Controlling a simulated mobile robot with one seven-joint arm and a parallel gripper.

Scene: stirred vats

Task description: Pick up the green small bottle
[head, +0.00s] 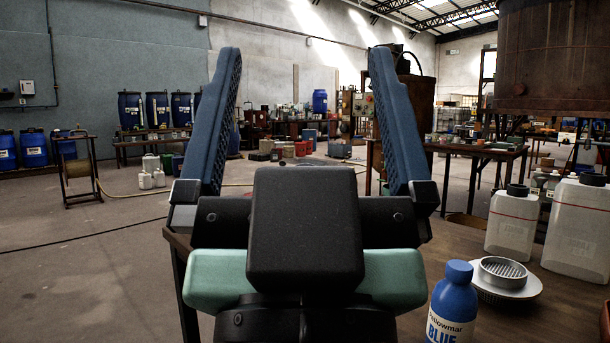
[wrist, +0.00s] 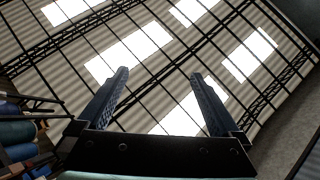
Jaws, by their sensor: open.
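My gripper (head: 305,55) stands upright in the middle of the head view, its two blue ridged fingers spread wide with nothing between them. In the wrist view the gripper (wrist: 159,73) is also open and empty, with the roof and skylights behind it. I cannot make out a green small bottle in either view. A blue bottle (head: 452,308) with a label reading "BLUE" stands on the brown table at the lower right, to the right of my gripper. My gripper and wrist hide part of the table and the room behind.
A round metal strainer on a white dish (head: 504,280) sits beside the blue bottle. Two white jugs (head: 513,222) (head: 580,228) with dark caps stand behind it on the brown table (head: 440,245). A hose reel (head: 80,172) stands at the left. Open floor (head: 100,270) lies at the lower left.

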